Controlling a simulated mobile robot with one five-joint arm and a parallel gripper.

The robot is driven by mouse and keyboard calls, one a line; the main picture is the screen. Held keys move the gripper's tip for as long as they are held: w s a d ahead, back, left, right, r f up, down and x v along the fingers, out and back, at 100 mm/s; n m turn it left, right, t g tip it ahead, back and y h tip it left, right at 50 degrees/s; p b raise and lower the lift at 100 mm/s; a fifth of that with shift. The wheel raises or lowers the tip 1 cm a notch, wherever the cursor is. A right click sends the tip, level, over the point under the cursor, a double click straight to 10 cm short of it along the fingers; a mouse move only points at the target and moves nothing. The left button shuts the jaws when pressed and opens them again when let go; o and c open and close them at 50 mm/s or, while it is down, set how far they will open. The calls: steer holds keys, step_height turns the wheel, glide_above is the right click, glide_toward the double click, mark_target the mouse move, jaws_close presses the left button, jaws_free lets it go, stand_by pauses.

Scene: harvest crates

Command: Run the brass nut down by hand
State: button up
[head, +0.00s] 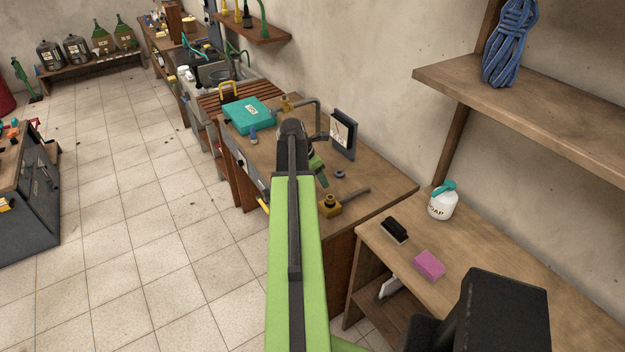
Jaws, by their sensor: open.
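A brass fitting with a nut-like body (330,205) sits at the near end of the workbench (385,186), with a grey-brown rod beside it pointing up and to the right. I cannot tell whether this is the brass nut or whether it is on a thread. My gripper (322,181) is open, small and partly hidden behind my green arm. It shows just above and left of the brass fitting in the picture, apart from it, with nothing visible in it. A small grey ring (340,174) lies on the bench to its right.
Further back on the bench are a teal case (247,114), another brass fitting with a bent grey pipe (315,103) and a dark upright stand (343,137). A nearer table holds a soap bottle (442,203), a black brush (394,230) and a pink sponge (428,264).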

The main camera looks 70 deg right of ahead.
mark_target(330, 197)
steer(key=b+x, duration=1)
steer(key=x, duration=0.3)
steer(key=shift+r, duration=0.1)
steer(key=shift+r, duration=0.1)
steer(key=shift+c, duration=0.3)
